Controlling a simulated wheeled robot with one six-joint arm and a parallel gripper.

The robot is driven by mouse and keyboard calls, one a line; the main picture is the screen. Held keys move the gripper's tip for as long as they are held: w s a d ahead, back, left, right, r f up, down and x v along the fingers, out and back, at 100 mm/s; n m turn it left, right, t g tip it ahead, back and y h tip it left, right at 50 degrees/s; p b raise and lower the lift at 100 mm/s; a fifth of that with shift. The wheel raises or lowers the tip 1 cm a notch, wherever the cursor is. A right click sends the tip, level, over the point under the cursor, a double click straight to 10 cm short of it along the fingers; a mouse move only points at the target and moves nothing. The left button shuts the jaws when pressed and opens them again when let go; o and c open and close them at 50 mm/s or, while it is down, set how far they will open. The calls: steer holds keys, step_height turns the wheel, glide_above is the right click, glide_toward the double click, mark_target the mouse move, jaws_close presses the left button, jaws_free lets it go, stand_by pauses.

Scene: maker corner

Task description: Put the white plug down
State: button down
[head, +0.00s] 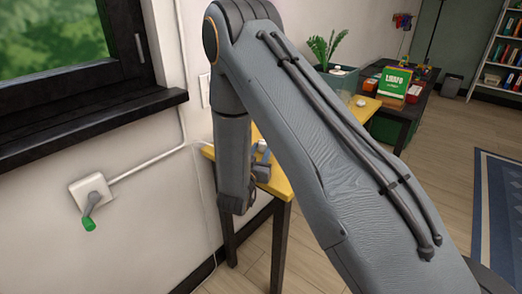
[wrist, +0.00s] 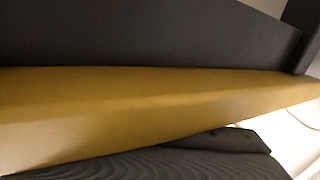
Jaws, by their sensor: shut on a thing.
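My gripper (head: 262,166) is at the near end of the yellow-topped table (head: 280,186), mostly hidden behind my arm in the head view. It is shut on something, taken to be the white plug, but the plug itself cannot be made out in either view. In the wrist view the yellow table edge (wrist: 130,105) fills the middle, very close. A dark ribbed shape (wrist: 190,162) along the bottom may be part of my gripper. Whether the held thing touches the table cannot be told.
A white wall socket (head: 92,190) with a green-ended grey plug (head: 89,224) is under the dark window sill (head: 90,125). A plant (head: 326,46) and a green box (head: 394,82) stand farther back. Open wooden floor (head: 440,150) lies at right.

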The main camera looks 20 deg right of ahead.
steer(key=c, duration=1.2)
jaws_free()
steer(key=shift+r, duration=0.3)
steer(key=v, duration=1.2)
steer(key=shift+r+b, duration=0.25)
steer(key=shift+b, duration=0.05)
